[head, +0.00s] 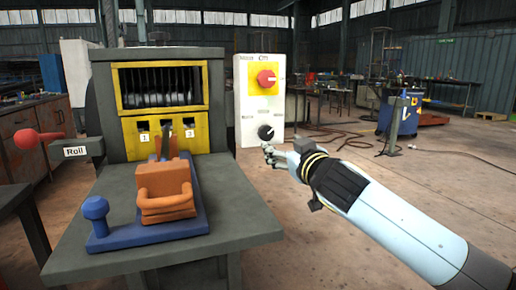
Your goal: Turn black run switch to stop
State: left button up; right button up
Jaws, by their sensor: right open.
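The black run switch (266,132) is a round knob low on the front of a pale control box (244,91). A light mark shows on the knob, but its labels are too small to read with certainty. My right gripper (266,149) is open and empty, just below the black knob in the picture. I cannot tell whether it touches the box. My left gripper is not in view.
A red knob on a yellow plate (266,79) sits above the black switch. Left stands a grey machine with a yellow-framed window (161,87), a red ball lever (27,139) and a grey table (237,224) bearing a blue-based orange block (165,190).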

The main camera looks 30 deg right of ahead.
aim_at(268, 135)
jog(key=x, duration=1)
jog(key=shift+w, duration=0.45)
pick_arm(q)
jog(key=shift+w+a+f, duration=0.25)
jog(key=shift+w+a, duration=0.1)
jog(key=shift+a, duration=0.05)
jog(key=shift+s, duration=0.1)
